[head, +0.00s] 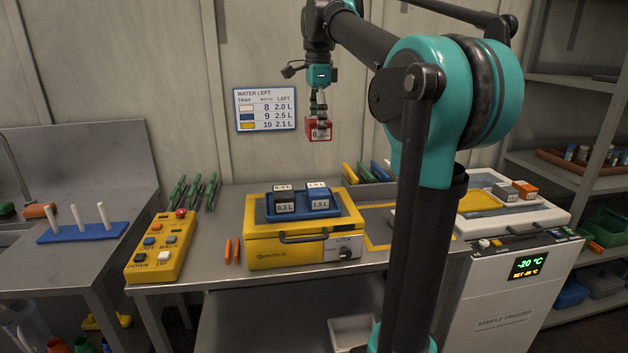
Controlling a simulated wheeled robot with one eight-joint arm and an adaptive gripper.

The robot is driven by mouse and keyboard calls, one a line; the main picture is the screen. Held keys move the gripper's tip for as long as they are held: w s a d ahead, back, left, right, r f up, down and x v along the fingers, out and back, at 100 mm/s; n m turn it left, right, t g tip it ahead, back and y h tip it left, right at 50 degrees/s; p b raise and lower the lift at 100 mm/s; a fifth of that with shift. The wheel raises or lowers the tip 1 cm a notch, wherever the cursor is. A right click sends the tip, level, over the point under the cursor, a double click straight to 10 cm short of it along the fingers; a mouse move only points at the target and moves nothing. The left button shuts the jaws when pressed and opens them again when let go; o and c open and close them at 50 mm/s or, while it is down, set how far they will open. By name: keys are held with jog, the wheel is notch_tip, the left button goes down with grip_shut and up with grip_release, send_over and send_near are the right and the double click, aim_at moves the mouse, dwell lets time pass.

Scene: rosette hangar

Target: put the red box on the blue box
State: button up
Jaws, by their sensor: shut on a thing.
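My gripper (318,112) points down and is shut on the red box (319,132), which has a white label on its front. It holds the box in the air above and behind the yellow case. The blue box (318,201), labelled 1.5 L, stands on a blue tray (345,218) on top of the yellow case (290,247). A dark box (284,204) labelled 0.3 L stands left of it on the same tray. The red box is apart from both. The finger contact on the red box is small in view.
A yellow button panel (160,250) lies left of the case. A blue peg board (85,232) with white pegs is on the left counter. A sample freezer (500,305) stands at right with a tray of small boxes on top. A wall sign (265,109) hangs behind.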

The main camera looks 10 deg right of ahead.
aim_at(318, 188)
notch_tip(318, 188, down, 15)
jog(key=shift+f, duration=0.1)
dwell(0.4)
jog(key=o, duration=1.3)
jog(key=shift+f, duration=0.1)
notch_tip(318, 188, up, 12)
jog(key=shift+r, duration=0.15)
